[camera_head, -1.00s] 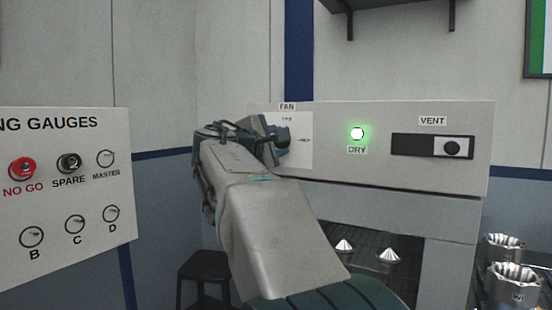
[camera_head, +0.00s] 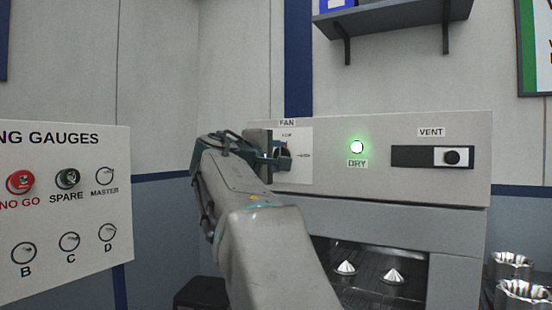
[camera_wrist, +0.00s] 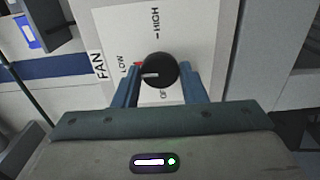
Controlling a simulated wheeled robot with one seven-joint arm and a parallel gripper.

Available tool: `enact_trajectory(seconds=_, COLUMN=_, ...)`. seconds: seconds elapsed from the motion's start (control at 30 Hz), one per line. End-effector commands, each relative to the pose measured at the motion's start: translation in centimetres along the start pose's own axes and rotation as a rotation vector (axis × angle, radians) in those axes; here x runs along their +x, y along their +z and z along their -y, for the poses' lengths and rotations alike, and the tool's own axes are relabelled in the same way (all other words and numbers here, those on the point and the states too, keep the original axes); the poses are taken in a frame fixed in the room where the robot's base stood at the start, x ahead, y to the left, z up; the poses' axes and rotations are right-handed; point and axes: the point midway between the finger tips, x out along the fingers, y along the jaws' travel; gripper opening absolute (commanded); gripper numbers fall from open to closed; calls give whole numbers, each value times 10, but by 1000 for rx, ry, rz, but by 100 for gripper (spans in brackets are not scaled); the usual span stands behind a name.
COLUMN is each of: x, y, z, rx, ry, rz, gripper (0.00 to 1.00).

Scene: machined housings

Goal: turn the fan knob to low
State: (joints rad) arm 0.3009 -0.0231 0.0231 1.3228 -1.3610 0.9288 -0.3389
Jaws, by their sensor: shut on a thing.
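The fan knob (camera_wrist: 161,69) is a round black knob with a white pointer line, on a white plate (camera_wrist: 118,32) marked LOW, HIGH and a partly hidden OFF. Its pointer faces left in the wrist view, roughly at LOW, a little toward the OFF side. A small red mark shows beside LOW. My gripper (camera_wrist: 161,86) is shut on the knob, one blue finger on each side. In the head view my gripper (camera_head: 279,158) is at the plate under the FAN label and hides most of the knob.
To the right on the same panel are a lit green DRY lamp (camera_head: 357,147) and a VENT slider (camera_head: 452,157). A gauge board (camera_head: 75,200) stands at left. Below the panel is an open bay with two metal cones (camera_head: 393,276). A shelf (camera_head: 392,22) hangs above.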

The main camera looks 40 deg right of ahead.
Motion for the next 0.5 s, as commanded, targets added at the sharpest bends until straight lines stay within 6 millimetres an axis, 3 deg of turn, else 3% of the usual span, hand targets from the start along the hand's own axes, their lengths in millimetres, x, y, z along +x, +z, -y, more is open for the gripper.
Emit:
enact_trajectory(seconds=0.13, x=0, y=0, z=1, rx=-2, ry=-3, rz=2, gripper=15)
enact_trajectory(seconds=0.17, x=0, y=0, z=1, rx=-2, ry=-3, rz=2, gripper=41)
enact_trajectory(seconds=0.23, x=0, y=0, z=1, rx=-2, ry=-2, rz=2, gripper=59)
enact_trajectory(seconds=0.5, x=0, y=0, z=0, rx=-2, ry=-1, rz=1, gripper=59)
